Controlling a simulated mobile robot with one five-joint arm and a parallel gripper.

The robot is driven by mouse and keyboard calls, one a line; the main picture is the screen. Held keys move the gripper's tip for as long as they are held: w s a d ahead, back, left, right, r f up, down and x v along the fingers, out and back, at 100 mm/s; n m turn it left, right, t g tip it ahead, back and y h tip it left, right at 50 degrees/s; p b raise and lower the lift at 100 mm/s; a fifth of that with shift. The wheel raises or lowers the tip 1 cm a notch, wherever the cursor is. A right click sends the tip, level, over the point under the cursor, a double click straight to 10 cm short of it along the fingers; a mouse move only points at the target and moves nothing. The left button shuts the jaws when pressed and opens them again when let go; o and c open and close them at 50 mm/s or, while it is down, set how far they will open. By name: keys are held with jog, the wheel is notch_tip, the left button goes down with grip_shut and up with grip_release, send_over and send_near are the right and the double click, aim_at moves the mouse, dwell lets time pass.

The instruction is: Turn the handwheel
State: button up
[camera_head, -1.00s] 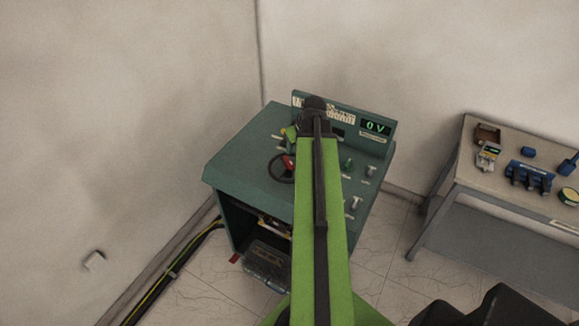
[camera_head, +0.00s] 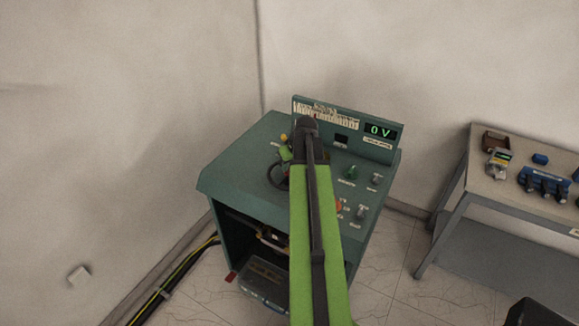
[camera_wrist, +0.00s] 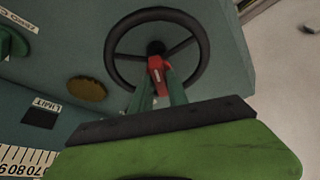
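The handwheel (camera_wrist: 201,69) is a black spoked ring with a red part (camera_wrist: 156,64) at its hub, on a green console (camera_head: 232,172). In the head view, only part of the handwheel (camera_head: 272,174) shows, left of my arm's end. My gripper (camera_wrist: 161,76) reaches toward the hub in the wrist view. Its two green fingers stand apart, with their tips on either side of the red part. I cannot tell whether they touch or grip it. In the head view, my arm hides the rest of the wheel and most of the gripper.
The console has a "0 V" display (camera_head: 380,131), a green knob (camera_head: 352,172) and other controls to the right. A yellow-brown button (camera_wrist: 88,89) sits near the wheel. A grey workbench (camera_head: 470,190) with tools stands right. Walls are behind and left; cables (camera_head: 172,282) run along the floor.

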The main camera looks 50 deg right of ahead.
grip_shut()
dwell(1.1)
